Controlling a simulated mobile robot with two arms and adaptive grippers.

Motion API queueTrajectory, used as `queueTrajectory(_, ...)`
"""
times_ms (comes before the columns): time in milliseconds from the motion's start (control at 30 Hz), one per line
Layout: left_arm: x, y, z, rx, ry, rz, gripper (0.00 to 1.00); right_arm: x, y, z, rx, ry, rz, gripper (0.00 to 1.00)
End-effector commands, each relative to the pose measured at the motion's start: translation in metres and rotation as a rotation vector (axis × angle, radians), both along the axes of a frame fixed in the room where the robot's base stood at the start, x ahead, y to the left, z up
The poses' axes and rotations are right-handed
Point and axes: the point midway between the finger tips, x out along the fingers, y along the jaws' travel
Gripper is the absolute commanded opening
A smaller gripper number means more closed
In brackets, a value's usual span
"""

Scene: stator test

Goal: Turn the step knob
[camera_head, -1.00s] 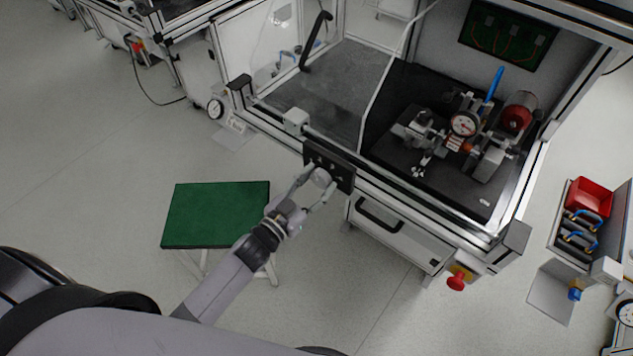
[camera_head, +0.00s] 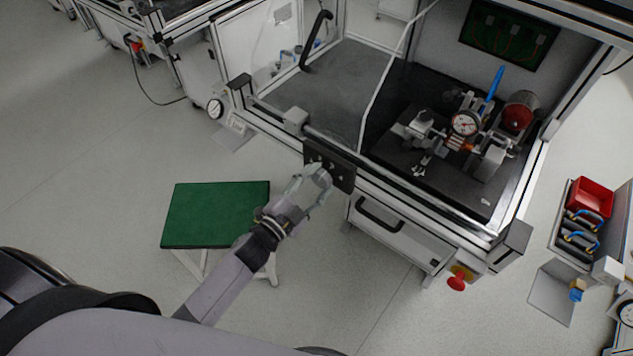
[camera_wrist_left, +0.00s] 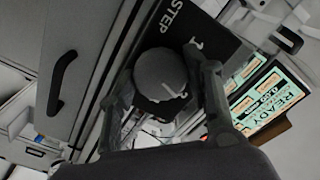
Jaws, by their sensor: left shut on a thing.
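The step knob (camera_wrist_left: 160,72) is a dark grey round knob with a white pointer line, seen close up in the left wrist view. It sits on a black panel (camera_wrist_left: 212,35) marked "STEP" and "1". In the head view, this panel (camera_head: 343,178) is on the front rail of the test cabinet. My left gripper (camera_head: 318,174) reaches up to it from the lower left. In the left wrist view, its two fingers (camera_wrist_left: 158,80) stand on either side of the knob and are shut on it. The fingers and hand hide part of the knob in the head view. My right gripper is not in view.
A screen (camera_wrist_left: 262,95) reading "READY" shows beside the panel in the left wrist view. A green-topped stool (camera_head: 215,213) stands left of my left forearm. A drawer with a dark handle (camera_head: 378,215) and a red button (camera_head: 457,283) are at the cabinet front.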

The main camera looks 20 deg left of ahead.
Motion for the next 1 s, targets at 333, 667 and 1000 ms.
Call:
queueTrajectory(333,-0.0001,-0.0001,-0.0001,0.071,-0.026,0.0,0.18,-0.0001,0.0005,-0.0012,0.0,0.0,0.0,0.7)
queueTrajectory(667,-0.0002,-0.0002,-0.0002,0.074,-0.027,0.0,0.18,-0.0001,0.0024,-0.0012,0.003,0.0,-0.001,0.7)
queueTrajectory(1000,-0.0002,-0.0002,-0.0002,0.073,-0.027,0.0,0.65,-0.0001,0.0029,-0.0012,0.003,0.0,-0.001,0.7)
